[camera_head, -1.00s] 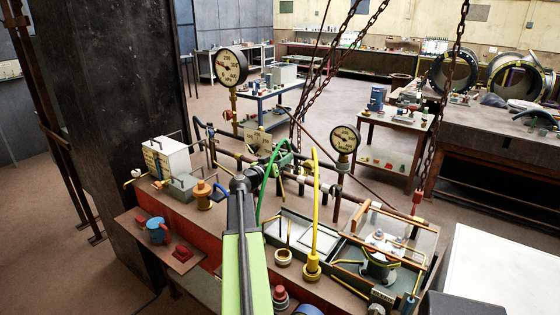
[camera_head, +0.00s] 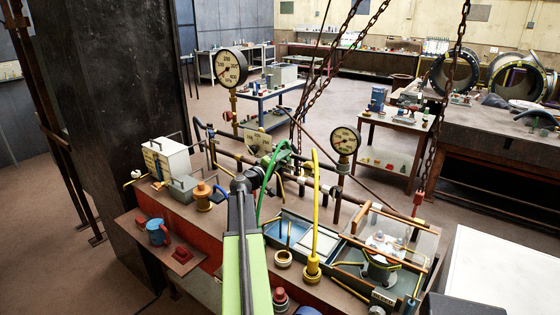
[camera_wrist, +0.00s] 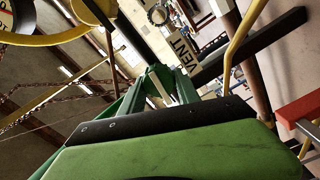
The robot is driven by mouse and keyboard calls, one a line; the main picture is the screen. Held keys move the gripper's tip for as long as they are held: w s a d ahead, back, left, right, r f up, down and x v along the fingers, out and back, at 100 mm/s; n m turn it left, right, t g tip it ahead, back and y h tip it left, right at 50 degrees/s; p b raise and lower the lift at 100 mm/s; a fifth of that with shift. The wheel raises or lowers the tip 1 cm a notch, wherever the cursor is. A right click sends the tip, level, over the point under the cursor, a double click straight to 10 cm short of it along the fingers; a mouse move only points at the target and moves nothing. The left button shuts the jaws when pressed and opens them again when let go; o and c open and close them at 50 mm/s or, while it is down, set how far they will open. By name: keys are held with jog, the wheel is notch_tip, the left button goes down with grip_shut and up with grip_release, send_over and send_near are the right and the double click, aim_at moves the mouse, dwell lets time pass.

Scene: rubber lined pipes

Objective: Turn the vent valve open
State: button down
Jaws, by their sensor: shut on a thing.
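My gripper (camera_head: 279,158) reaches over the pipework on the red-sided bench in the head view. In the wrist view its green fingers (camera_wrist: 160,80) come together below a pale tag marked VENT (camera_wrist: 186,51). They are shut on the vent valve's handle, which is mostly hidden between and behind them. The valve body and the handle's exact angle cannot be made out. A black bar (camera_wrist: 252,47) runs off to the right beside the tag.
Two round gauges, one on the left (camera_head: 231,68) and one on the right (camera_head: 345,141), stand on the pipes. A yellow hose (camera_head: 315,200) arches close to the gripper. Chains (camera_head: 325,68) hang behind it. A glass-sided tray (camera_head: 385,250) stands at the bench's right.

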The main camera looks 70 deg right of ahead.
jog(key=shift+s+a+f+n, duration=0.1)
jog(key=shift+s+f+n, duration=0.1)
jog(key=shift+n, duration=0.6)
jog(key=c, duration=0.9)
grip_release()
jog(key=shift+w, duration=0.1)
jog(key=v, duration=1.7)
jog(key=shift+w+a, duration=0.1)
jog(key=shift+a, duration=0.05)
